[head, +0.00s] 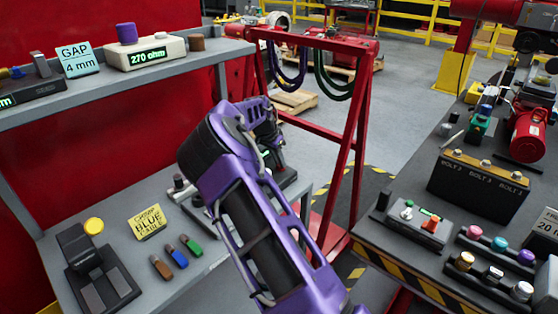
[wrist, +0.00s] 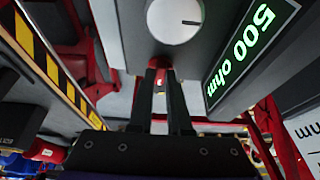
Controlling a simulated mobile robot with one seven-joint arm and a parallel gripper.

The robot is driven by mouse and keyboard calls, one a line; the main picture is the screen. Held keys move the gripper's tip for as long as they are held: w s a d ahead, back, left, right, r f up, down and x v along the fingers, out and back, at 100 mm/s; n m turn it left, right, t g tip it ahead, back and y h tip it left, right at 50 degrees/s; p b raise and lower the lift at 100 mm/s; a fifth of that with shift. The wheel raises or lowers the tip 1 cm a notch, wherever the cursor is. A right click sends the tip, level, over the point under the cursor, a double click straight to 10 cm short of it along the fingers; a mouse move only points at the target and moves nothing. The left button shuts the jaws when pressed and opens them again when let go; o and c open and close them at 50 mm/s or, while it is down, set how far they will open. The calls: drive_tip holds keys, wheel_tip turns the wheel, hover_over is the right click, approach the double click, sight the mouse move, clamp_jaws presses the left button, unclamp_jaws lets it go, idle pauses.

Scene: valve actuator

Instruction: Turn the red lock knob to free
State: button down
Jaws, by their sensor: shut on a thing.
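In the wrist view my gripper (wrist: 161,70) has its two dark fingers close together, with a small red lock knob (wrist: 160,78) between them. Most of the knob is hidden by the fingers. It sits just below a white round dial (wrist: 174,18) with a dark pointer line, on a grey housing. A green display (wrist: 240,45) reading 500 ohm is to the right of the dial. In the head view my purple arm reaches over the left bench and hides the fingertips and the knob.
The left bench (head: 50,210) holds a yellow card (head: 147,222) and coloured blocks. A shelf above carries a 270 ohm display (head: 149,56). A red frame (head: 349,110) stands behind. The right bench carries a dark bolt box (head: 478,186) and several coloured knobs. Floor shows between the benches.

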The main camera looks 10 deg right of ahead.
drive_tip(key=shift+n+b, duration=0.35)
drive_tip(key=shift+n, duration=0.05)
drive_tip(key=n+b, duration=0.1)
drive_tip(key=n+t+y+b, duration=0.1)
drive_tip(key=n, duration=0.1)
drive_tip(key=shift+s+d+f+n+b, duration=0.1)
drive_tip(key=shift+d+n+b, duration=0.05)
drive_tip(key=shift+n+b, duration=0.15)
drive_tip(key=n+y+b, duration=0.1)
drive_tip(key=n, duration=0.1)
drive_tip(key=n+t+b, duration=0.1)
drive_tip(key=n, duration=0.1)
drive_tip(key=shift+d+n+y, duration=0.2)
drive_tip(key=shift+n+y, duration=0.1)
drive_tip(key=shift+y, duration=0.1)
drive_tip(key=n+b, duration=0.1)
drive_tip(key=n, duration=0.1)
drive_tip(key=n+y, duration=0.1)
drive_tip(key=n, duration=0.1)
drive_tip(key=shift+d+y+b, duration=0.2)
drive_tip(key=shift+y+b, duration=0.1)
drive_tip(key=shift+b, duration=0.05)
drive_tip(key=shift+n+y, duration=0.7)
drive_tip(key=shift+n, duration=1.3)
drive_tip(key=shift+g, duration=0.3)
drive_tip(key=c, duration=0.9)
unclamp_jaws()
drive_tip(key=shift+o, duration=0.2)
